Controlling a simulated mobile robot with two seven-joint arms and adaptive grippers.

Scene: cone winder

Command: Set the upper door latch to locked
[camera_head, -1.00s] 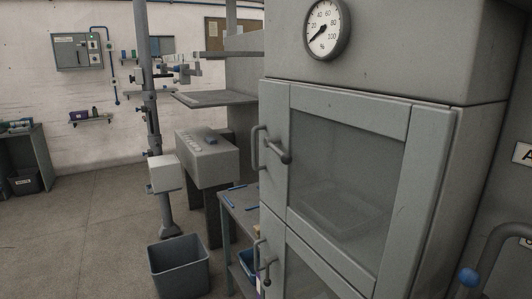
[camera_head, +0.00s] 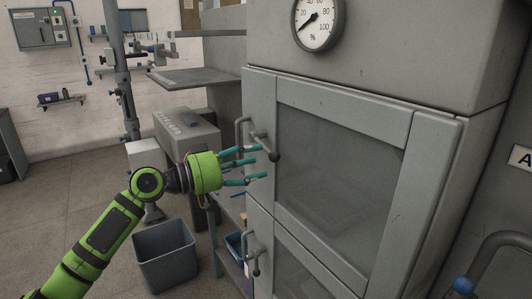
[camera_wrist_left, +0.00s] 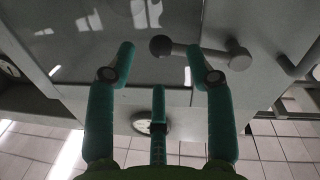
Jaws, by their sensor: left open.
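The upper door (camera_head: 345,125) of the grey cabinet is closed, with a large glass pane. Its upper door latch (camera_head: 273,150) is a short grey lever with a round knob, slanting down to the right from its pivot beside the bar handle. In the left wrist view the lever (camera_wrist_left: 212,50) crosses behind one finger, with its knob between the fingertips. My left gripper (camera_head: 262,163) has its green body left of the door and its teal fingers spread, pointing at the latch. It is open and holds nothing. Contact with the lever cannot be told. My right gripper is out of view.
A bar handle (camera_head: 239,135) stands out left of the latch. The lower door's latch (camera_head: 256,262) is below. A round gauge (camera_head: 319,22) is above the door. A grey bin (camera_head: 165,256) stands on the floor at left, and a blue-knobbed rail (camera_head: 463,285) is at lower right.

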